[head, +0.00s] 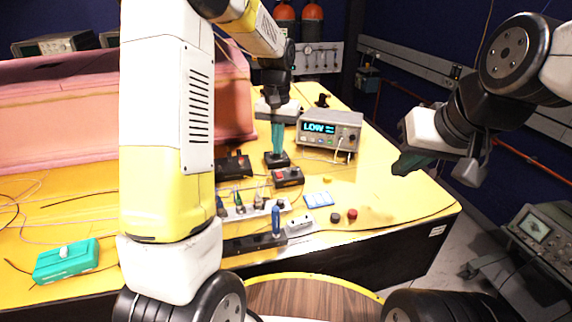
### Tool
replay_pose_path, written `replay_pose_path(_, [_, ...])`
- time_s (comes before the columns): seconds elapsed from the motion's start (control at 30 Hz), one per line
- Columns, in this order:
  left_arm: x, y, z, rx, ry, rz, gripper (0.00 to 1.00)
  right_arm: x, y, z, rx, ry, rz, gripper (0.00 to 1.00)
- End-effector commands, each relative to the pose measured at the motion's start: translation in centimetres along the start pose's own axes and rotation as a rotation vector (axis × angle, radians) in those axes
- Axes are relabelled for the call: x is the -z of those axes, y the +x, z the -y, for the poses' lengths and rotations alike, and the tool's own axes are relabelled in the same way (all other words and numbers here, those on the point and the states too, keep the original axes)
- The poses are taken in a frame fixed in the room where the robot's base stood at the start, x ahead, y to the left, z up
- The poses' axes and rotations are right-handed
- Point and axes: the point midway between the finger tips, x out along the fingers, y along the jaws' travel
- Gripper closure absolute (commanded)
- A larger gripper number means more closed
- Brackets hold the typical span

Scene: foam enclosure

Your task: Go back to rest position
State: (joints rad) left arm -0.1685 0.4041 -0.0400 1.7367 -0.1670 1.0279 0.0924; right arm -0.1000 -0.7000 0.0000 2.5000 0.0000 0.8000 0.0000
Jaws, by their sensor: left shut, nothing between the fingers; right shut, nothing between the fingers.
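My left gripper (278,138) reaches over the yellow table from the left arm. Its teal fingers are shut and point down. Their tips are just above or at a small black box (277,160) on the table; I cannot tell whether they touch it. My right gripper (408,164) is raised at the right, over the table's right edge. The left arm's white and yellow link hides part of the table's left side.
A black box with a red button (288,177), a power strip (250,209) and a blue card (318,199) lie nearer. A pink foam wall (70,120) stands left. A teal box (66,260) lies front left.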

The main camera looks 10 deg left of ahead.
Motion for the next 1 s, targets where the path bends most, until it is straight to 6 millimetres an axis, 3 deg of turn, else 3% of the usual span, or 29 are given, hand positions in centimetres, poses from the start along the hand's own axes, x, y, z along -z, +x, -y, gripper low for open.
replay_pose_path(0.33, [-0.1,-0.3,0.0,-0.001,0.0,-0.002,1.0,0.0,0.0,0.0,0.0,0.0,0.0,1.0])
replay_pose_path(0.47, [-1.2,-1.9,0.2,-0.011,-0.005,-0.031,1.0,0.0,0.0,0.0,0.0,0.0,0.0,1.0])
replay_pose_path(0.57, [-3.3,-4.4,0.4,-0.03,-0.014,-0.084,1.0,0.0,0.0,0.0,0.0,0.0,0.0,1.0])
replay_pose_path(0.7, [-7.7,-8.3,0.7,-0.063,-0.028,-0.181,1.0,0.0,0.0,0.0,0.0,0.0,0.0,1.0])
replay_pose_path(0.9, [-14.6,-11.7,0.5,-0.104,-0.045,-0.323,1.0,0.0,0.0,0.0,0.0,0.0,0.0,1.0])
replay_pose_path(1.0, [-18.0,-12.5,0.3,-0.119,-0.052,-0.393,1.0,0.0,0.0,0.0,0.0,0.0,0.0,1.0])
